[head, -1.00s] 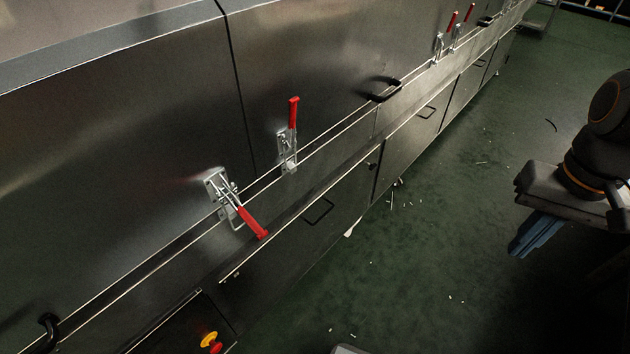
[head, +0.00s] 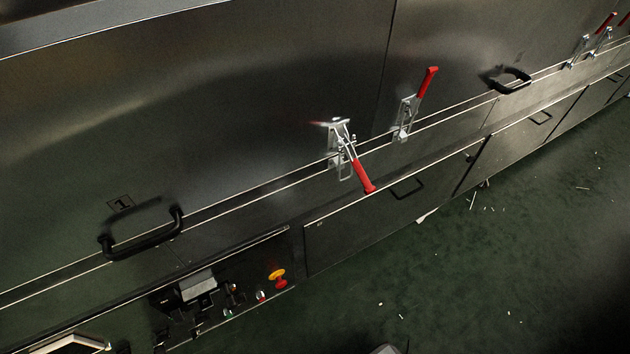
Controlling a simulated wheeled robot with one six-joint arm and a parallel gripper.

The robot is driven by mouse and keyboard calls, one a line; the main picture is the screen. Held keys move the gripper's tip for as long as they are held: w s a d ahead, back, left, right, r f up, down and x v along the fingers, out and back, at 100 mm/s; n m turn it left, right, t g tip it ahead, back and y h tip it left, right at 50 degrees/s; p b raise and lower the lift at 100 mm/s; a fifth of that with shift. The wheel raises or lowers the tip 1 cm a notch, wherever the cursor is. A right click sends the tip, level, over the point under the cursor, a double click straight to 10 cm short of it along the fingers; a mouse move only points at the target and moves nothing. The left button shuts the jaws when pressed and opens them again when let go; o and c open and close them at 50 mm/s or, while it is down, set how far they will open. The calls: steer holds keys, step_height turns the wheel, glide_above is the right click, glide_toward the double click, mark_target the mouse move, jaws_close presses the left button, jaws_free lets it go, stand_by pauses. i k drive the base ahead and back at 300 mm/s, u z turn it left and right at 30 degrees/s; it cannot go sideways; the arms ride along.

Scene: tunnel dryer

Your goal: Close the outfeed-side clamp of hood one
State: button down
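Whether the first clamp's hook is engaged is too small to tell. My gripper is not in view.
A black bar handle (head: 143,240) is on hood one's lower edge. Below is a control panel with a red and yellow emergency stop (head: 277,278). Another black handle (head: 510,82) and more red-handled clamps (head: 578,50) are farther right. The green floor (head: 520,240) has scattered pale scraps.

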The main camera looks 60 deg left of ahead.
mark_target(369, 189)
steer(key=k, duration=1.1)
steer(key=u, duration=1.4)
